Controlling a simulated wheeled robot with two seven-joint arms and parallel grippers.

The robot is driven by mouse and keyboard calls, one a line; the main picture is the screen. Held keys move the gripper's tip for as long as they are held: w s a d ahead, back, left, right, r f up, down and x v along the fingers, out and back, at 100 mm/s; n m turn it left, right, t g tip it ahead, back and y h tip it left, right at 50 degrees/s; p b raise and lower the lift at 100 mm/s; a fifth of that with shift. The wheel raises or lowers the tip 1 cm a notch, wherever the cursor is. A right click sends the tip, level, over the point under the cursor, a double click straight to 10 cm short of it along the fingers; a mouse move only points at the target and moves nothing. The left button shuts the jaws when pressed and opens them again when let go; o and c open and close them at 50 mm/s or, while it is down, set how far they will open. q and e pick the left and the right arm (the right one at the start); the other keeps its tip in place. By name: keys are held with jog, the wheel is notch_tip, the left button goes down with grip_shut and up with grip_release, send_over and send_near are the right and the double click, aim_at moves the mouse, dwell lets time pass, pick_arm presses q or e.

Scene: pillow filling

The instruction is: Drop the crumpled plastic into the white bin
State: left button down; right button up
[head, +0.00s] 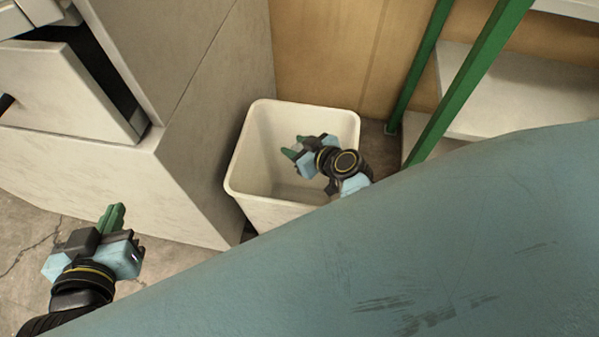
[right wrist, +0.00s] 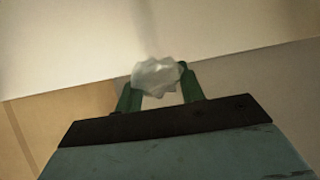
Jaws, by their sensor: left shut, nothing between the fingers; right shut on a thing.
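The white bin (head: 252,160) stands on the floor between the cabinet and the green frame, its mouth open to me. My right gripper (head: 289,152) is over the bin's mouth in the head view. In the right wrist view its green fingers (right wrist: 157,92) are shut on the crumpled plastic (right wrist: 155,72), a pale, translucent lump at the fingertips. The plastic is hard to make out in the head view. My left gripper (head: 114,214) is shut and empty, at the lower left, well away from the bin.
A pale cabinet (head: 195,130) with an open drawer (head: 60,95) stands left of the bin. A wooden panel (head: 325,50) is behind it. Green posts (head: 465,85) and pale shelves (head: 510,95) are at the right. A large blue-green surface (head: 430,230) fills the lower right.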

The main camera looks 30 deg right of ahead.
jog(key=o, duration=1)
pick_arm(q)
jog(key=s+a+f+g+y+p, duration=0.3)
jog(key=s+a+f+g+p, duration=0.1)
jog(key=s+f+g, duration=0.5)
jog(key=shift+s+a+f+n, duration=0.3)
jog(key=shift+s+a+f, duration=0.55)
jog(key=shift+s, duration=0.25)
pick_arm(e)
jog(key=v, duration=1.3)
jog(key=shift+s, duration=0.2)
pick_arm(q)
jog(key=shift+r, duration=0.15)
